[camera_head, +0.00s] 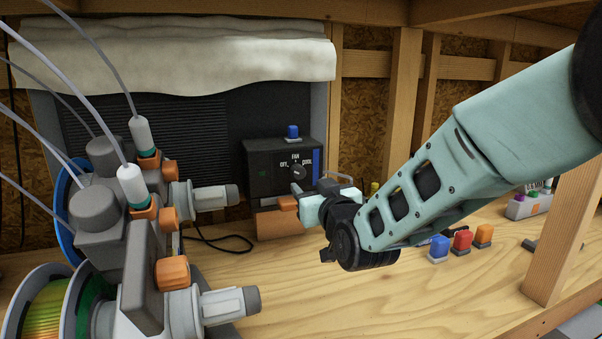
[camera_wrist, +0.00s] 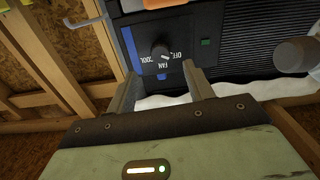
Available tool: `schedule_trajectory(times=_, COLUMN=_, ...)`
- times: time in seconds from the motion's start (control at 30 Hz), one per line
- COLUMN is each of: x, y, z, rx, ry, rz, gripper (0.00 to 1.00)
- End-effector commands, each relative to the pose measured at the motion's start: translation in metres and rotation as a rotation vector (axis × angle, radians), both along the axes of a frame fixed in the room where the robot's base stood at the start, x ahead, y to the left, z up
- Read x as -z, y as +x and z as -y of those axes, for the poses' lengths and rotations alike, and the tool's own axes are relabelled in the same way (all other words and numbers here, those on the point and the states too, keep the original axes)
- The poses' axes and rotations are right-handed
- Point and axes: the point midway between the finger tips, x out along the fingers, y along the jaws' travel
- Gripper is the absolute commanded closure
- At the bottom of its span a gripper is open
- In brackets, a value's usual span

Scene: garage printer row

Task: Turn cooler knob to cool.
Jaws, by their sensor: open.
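The cooler's dark control box (camera_head: 262,160) stands at the back of the bench, with a round dark knob (camera_head: 298,172) on its front. The labels OFF, FAN and COOL curve around the knob. In the wrist view the knob (camera_wrist: 160,49) and its labels appear upside down. Its pointer is too small for me to tell its setting surely. My gripper (camera_wrist: 161,72) is open and empty, its two fingers spread on either side of the knob's line of sight. In the head view my gripper (camera_head: 316,199) is in front of the box, just below and right of the knob.
Printer parts with spools and pale tubes (camera_head: 130,200) crowd the left. A small blue block (camera_head: 293,131) sits on the box. A wooden post (camera_head: 563,240) rises at the right. The front bench middle is clear.

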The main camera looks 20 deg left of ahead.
Motion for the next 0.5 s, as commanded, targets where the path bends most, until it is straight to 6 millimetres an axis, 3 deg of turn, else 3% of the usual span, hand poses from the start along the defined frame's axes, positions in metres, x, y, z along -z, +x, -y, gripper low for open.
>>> schedule_trajectory(times=0.2, x=-0.001, y=0.034, z=-0.025, rx=0.0, ry=0.0, rz=0.0, gripper=0.48)
schedule_trajectory(times=0.5, x=0.0, y=0.059, z=-0.042, rx=0.0, ry=0.0, rz=-0.001, gripper=0.48)
